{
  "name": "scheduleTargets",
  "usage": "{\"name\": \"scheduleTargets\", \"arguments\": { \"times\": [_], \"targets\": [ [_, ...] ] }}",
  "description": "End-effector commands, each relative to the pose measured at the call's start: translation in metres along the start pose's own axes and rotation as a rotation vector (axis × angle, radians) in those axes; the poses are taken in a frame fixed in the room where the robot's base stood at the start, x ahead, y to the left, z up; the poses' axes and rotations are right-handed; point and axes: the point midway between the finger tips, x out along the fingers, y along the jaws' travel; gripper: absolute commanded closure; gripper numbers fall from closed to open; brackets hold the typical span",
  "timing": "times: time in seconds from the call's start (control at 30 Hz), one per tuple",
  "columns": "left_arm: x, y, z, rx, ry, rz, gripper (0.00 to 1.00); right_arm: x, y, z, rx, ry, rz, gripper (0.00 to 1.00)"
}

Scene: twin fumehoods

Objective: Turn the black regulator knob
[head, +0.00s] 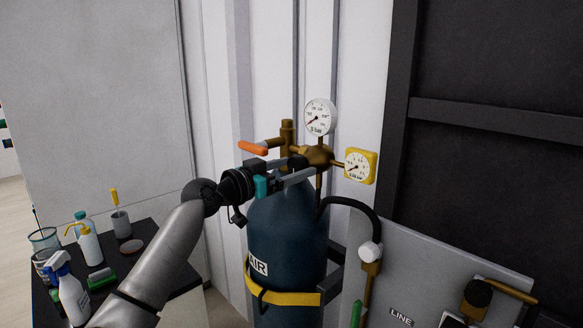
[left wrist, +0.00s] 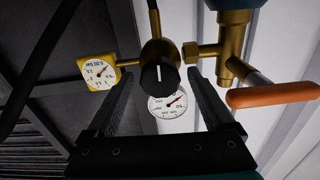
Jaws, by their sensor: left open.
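The black regulator knob (left wrist: 158,76) with a white line faces the camera in the left wrist view, on the brass regulator body (left wrist: 152,50). In the head view the black knob (head: 297,161) shows partly behind my left gripper (head: 301,169). That gripper is open; in the left wrist view its fingers (left wrist: 160,72) lie one on each side of the knob, with gaps visible. Whether the tips reach past the knob's face I cannot tell. The regulator tops the dark blue AIR cylinder (head: 285,225). My right gripper is not in view.
A white gauge (head: 320,117) and a yellow gauge (head: 361,166) sit close to the knob. An orange valve handle (head: 252,148) is just left of it. A black hose (head: 362,212) curves right to a grey LINE panel (head: 425,285). Bottles and beakers crowd a dark bench (head: 150,270).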

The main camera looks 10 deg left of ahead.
Motion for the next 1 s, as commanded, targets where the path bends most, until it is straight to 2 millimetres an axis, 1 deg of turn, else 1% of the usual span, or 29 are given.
{"name": "scheduleTargets", "arguments": {
  "times": [0.13, 0.17, 0.9, 1.0],
  "targets": [
    [0.0, 0.0001, -0.0001, 0.0, 0.0, 0.0, 0.13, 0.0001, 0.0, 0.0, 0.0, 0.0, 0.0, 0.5],
    [-0.0001, 0.0001, -0.0001, 0.0, 0.0, 0.0, 0.15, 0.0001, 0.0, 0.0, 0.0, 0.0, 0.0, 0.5],
    [-0.0004, -0.0001, 0.0, 0.0, 0.0, 0.0, 0.98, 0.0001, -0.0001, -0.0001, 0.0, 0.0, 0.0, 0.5],
    [-0.0004, -0.0001, 0.0, -0.002, 0.0, 0.0, 0.99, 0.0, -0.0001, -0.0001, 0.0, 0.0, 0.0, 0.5]
  ]
}}
